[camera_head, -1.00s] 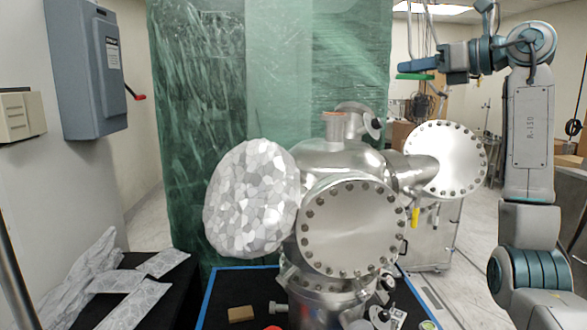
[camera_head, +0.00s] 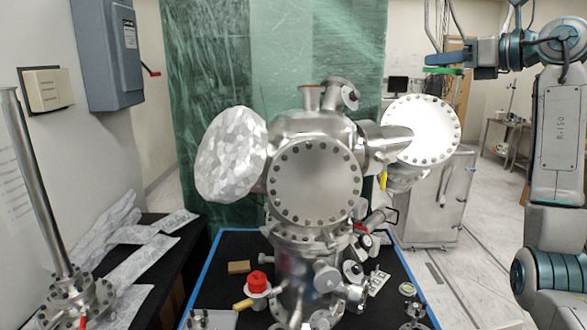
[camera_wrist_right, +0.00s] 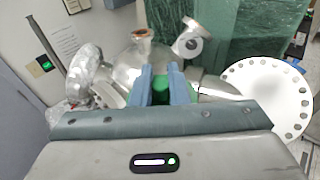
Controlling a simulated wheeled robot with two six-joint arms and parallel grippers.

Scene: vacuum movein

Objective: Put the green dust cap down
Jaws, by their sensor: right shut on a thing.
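My right gripper (camera_head: 432,62) is held up at the upper right in the head view, clear of the surfaces below. It is shut on the green dust cap (camera_head: 446,70), which shows as a thin green disc under the fingers. In the right wrist view the green dust cap (camera_wrist_right: 161,90) sits between the two blue-grey fingers (camera_wrist_right: 160,84). My left gripper is in neither view.
A steel vacuum chamber (camera_head: 315,180) with round flanges stands on a black mat with a blue border (camera_head: 207,268). Small parts, including a red-topped one (camera_head: 258,283), lie around its base. A side bench (camera_head: 160,292) holds foil-like sheets (camera_head: 130,263). A steel cart (camera_head: 438,205) stands behind right.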

